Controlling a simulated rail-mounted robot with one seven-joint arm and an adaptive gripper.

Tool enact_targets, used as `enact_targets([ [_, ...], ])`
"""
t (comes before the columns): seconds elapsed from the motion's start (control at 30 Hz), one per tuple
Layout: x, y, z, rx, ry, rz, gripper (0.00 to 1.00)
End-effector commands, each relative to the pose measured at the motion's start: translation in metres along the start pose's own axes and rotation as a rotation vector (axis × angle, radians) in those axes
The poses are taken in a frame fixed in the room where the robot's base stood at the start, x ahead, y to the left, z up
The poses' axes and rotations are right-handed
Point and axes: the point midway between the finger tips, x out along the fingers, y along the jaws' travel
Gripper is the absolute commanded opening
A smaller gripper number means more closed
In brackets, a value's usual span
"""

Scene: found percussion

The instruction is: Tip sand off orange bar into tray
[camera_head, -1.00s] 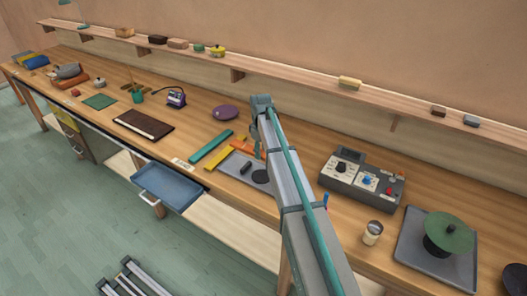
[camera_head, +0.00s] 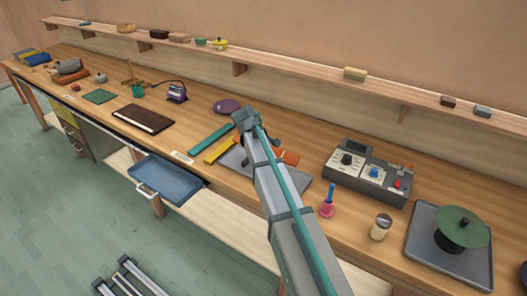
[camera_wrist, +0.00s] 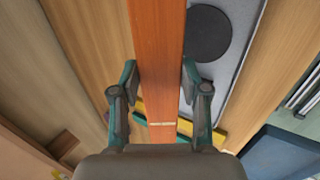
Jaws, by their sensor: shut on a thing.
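The orange bar (camera_wrist: 158,60) runs lengthwise between my gripper's fingers (camera_wrist: 160,78) in the wrist view, and my gripper is shut on it. A pale band (camera_wrist: 162,124) crosses the bar near my palm; I cannot make out sand on it. In the head view part of the orange bar (camera_head: 290,157) shows right of my arm, which hides the gripper's hold. A grey tray (camera_head: 235,158) lies under and beside my arm, and it shows right of the bar in the wrist view (camera_wrist: 236,80). A dark disc (camera_wrist: 208,33) lies on this tray.
Teal (camera_head: 210,138) and yellow (camera_head: 221,150) bars lie left of the grey tray. A blue tray-like drawer (camera_head: 167,180) juts from the bench front. A control box (camera_head: 367,175), pink bell (camera_head: 328,203) and jar (camera_head: 381,227) stand to the right. A shelf runs along the wall.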

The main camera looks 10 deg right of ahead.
Motion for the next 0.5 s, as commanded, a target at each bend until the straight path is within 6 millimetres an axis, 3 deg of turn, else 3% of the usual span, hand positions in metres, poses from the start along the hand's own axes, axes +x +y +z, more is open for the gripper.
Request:
enact_targets([
  [0.5,0.0109,-0.0068,0.0006,0.0,-0.001,0.181,0.04],
])
